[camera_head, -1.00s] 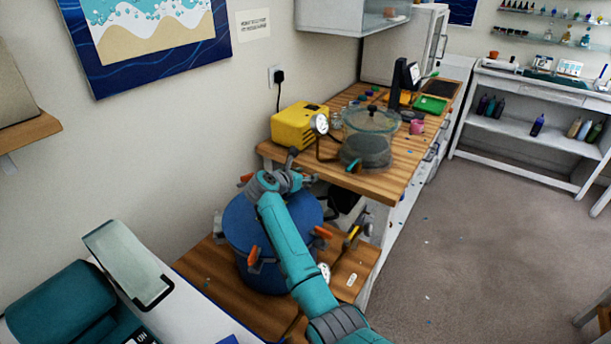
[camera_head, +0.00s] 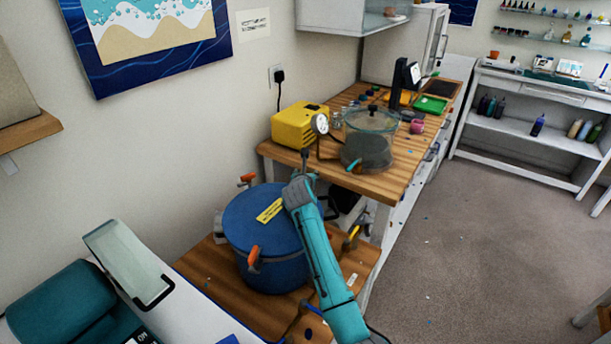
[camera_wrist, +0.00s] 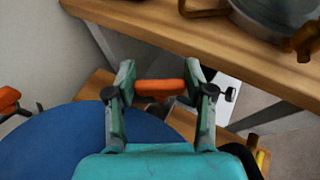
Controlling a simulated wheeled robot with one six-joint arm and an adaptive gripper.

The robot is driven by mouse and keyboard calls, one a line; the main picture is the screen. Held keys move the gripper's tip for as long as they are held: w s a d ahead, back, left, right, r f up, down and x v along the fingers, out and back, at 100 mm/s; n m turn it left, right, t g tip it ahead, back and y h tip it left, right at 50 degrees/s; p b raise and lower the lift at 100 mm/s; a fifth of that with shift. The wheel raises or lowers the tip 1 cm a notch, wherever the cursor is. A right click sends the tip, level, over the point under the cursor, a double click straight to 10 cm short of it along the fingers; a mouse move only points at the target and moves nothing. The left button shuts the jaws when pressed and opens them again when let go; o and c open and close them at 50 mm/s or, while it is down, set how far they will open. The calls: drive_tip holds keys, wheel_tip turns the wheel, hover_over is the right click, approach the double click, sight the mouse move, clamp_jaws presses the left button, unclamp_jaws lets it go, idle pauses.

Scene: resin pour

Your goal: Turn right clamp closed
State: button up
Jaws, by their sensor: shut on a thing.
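The blue pressure pot (camera_head: 262,225) stands on a low wooden stand, and its lid also shows in the wrist view (camera_wrist: 80,145). Orange clamp handles stand at its rim: a back one (camera_head: 247,178), also at the left of the wrist view (camera_wrist: 8,98), and a front one (camera_head: 253,255). My gripper (camera_wrist: 160,88) is at the pot's right side, its fingers shut on the orange handle of the right clamp (camera_wrist: 158,88). That handle lies crosswise between the fingertips. In the head view my arm hides this clamp and most of the fingers.
The wooden workbench (camera_head: 400,165) is close beyond the pot, with a yellow pump (camera_head: 297,125) and a glass chamber (camera_head: 369,140) on it. The bench edge (camera_wrist: 200,55) runs just beyond my fingers. A yellow-handled valve (camera_head: 350,240) is right of the pot. Floor at right is open.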

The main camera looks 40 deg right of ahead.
drive_tip(key=shift+n+t+y, duration=0.5)
drive_tip(key=shift+n+y, duration=0.2)
drive_tip(key=shift+f, duration=0.1)
drive_tip(key=o, duration=1.2)
drive_tip(key=shift+s+a, duration=0.1)
drive_tip(key=v, duration=1.2)
drive_tip(key=shift+d, duration=0.2)
